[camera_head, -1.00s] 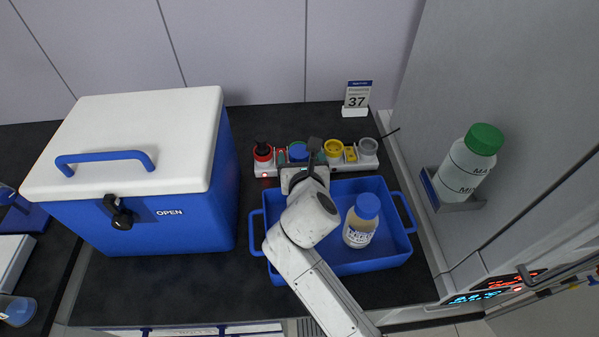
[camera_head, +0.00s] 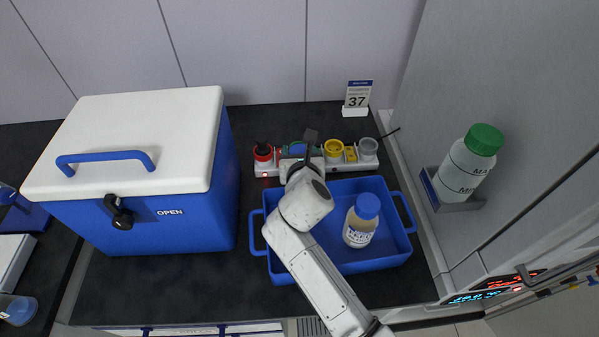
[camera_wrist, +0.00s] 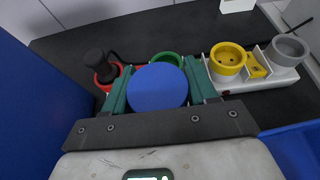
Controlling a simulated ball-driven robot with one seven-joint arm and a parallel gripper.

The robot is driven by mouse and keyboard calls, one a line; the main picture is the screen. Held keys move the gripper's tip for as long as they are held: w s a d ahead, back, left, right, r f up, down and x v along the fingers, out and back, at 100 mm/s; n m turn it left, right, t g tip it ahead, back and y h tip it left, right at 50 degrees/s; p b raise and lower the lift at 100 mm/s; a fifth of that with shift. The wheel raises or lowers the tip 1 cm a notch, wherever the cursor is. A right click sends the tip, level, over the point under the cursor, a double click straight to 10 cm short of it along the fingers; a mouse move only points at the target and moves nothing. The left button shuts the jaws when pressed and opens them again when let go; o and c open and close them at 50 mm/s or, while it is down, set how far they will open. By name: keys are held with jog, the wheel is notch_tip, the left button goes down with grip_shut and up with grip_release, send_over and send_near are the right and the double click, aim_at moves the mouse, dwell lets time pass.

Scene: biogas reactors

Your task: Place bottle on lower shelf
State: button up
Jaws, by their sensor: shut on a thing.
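My gripper (camera_wrist: 157,88) is shut on a round blue cap (camera_wrist: 158,86), with one teal finger on each side of it. The body of the bottle under this cap is hidden. In the head view my gripper (camera_head: 298,148) is over the row of coloured holders. A green holder ring (camera_wrist: 166,58) shows just behind the cap; I cannot tell whether the bottle sits in it or hangs above it. Another bottle with a blue cap and pale brown contents (camera_head: 361,224) stands upright in the blue tray (camera_head: 395,258). No lower shelf can be made out.
A red holder (camera_head: 263,153), a yellow holder (camera_head: 334,148) and a grey holder (camera_head: 368,147) stand in the row. A large blue cooler (camera_head: 170,220) with a white lid is at left. A green-capped bottle (camera_head: 467,165) sits on a wall bracket at right.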

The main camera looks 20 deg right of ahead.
grip_shut()
dwell(0.4)
